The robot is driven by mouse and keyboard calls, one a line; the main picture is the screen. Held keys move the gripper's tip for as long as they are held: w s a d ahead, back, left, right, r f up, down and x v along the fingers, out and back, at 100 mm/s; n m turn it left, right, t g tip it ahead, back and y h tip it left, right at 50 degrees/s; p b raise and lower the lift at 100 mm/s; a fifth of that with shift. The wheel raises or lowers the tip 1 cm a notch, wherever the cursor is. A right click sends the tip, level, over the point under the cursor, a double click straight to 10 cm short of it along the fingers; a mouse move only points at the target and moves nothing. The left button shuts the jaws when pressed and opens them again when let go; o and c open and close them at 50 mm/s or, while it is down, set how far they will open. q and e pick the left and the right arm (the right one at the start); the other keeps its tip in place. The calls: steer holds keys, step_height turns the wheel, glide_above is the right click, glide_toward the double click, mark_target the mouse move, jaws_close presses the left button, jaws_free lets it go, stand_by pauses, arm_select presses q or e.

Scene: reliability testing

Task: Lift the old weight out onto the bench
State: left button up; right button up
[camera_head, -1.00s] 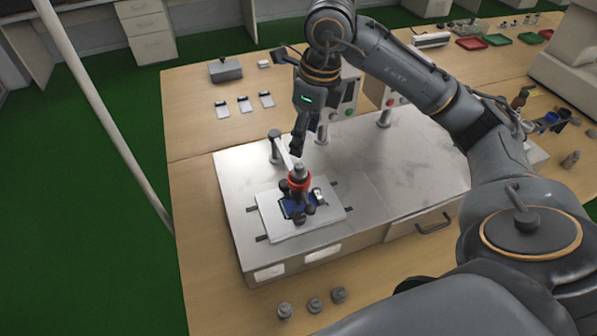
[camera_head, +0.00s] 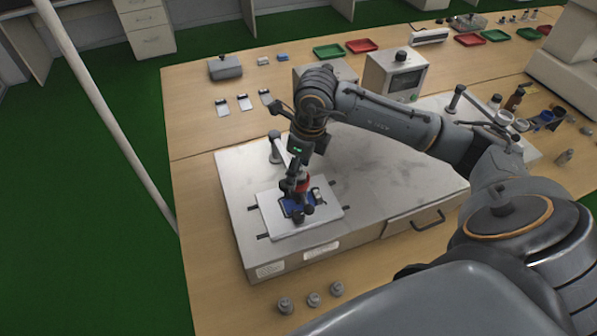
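A weight with a red band (camera_head: 304,184) stands on a blue device (camera_head: 290,208), on a white plate (camera_head: 274,222) atop the metal test box. It is partly hidden by my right gripper (camera_head: 296,182), which comes in from the right and points down at it. The fingers are at the weight's upper part; whether they are open or closed on it is too small to tell. Bare wooden bench (camera_head: 215,300) lies left of and in front of the box. My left gripper is not in view.
Several small grey weights, one of them here (camera_head: 313,300), stand on the bench in front of the box. Flat samples (camera_head: 244,103) lie at the back left. A monitor unit (camera_head: 396,76) stands behind.

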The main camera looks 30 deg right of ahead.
jaws_close()
steer(key=shift+w+r, duration=0.1)
steer(key=shift+r, duration=0.1)
steer(key=shift+r+b, duration=0.5)
steer(key=shift+b, duration=0.15)
steer(key=s+d+r+b, duration=0.1)
steer(key=s+r+b, duration=0.5)
steer(key=s+r, duration=0.5)
steer(key=s, duration=0.3)
steer(key=shift+r, duration=0.4)
steer(key=shift+d+f, duration=0.1)
steer(key=shift+f, duration=0.1)
step_height(320, 180, down, 10)
steer(key=b, duration=0.9)
steer(key=shift+b, duration=0.3)
steer(key=shift+r, duration=0.1)
